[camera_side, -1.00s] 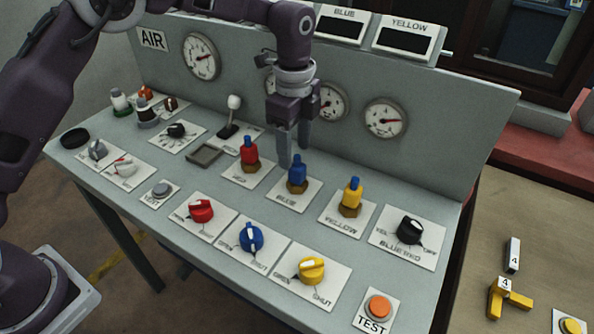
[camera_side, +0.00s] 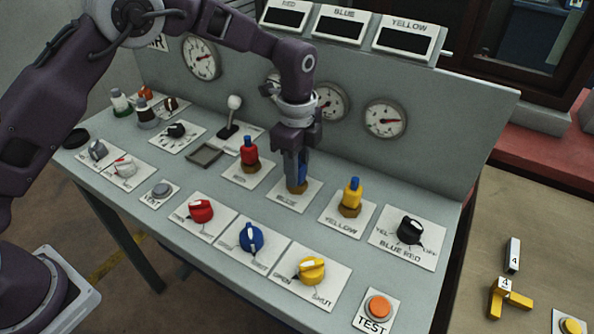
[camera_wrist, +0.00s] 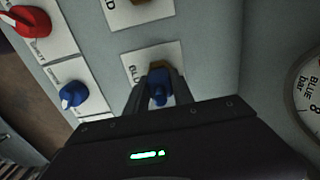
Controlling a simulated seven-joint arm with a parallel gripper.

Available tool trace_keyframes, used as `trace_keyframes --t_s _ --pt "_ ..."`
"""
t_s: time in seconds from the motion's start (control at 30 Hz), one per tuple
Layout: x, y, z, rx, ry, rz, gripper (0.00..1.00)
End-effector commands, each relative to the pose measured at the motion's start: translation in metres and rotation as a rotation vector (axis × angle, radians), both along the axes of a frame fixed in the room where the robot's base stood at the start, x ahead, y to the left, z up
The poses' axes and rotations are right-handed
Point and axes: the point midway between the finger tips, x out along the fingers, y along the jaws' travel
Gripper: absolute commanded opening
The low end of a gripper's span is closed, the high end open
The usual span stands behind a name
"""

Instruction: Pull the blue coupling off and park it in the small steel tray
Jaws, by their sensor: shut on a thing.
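The blue coupling (camera_side: 302,173) stands upright on its brass base (camera_side: 297,188) on the plate marked BLUE. My gripper (camera_side: 296,178) points down over it with its fingers shut around the coupling, and hides most of it in the side view. In the wrist view the blue coupling (camera_wrist: 158,88) shows between the two fingers of my gripper (camera_wrist: 156,92). The small steel tray (camera_side: 205,154) is empty and lies on the panel left of the red coupling.
The red coupling (camera_side: 249,150) stands left of my gripper and the yellow coupling (camera_side: 352,193) stands right of it. A lever with a white knob (camera_side: 234,103) rises behind the tray. Red, blue (camera_side: 251,238) and yellow valve knobs line the front. Gauges (camera_side: 385,118) cover the back wall.

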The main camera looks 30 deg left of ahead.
Motion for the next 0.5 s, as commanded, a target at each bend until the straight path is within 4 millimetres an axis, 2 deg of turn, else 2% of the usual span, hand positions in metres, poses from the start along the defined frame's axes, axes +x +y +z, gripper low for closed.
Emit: trace_keyframes --t_s 0.17,0.27,0.5 --pt "0.001 0.0 0.005 -0.001 -0.003 0.0 0.0" --pt "0.002 0.0 0.024 -0.002 -0.006 0.0 0.0" --pt "0.001 -0.001 0.083 -0.002 -0.005 0.0 0.0"
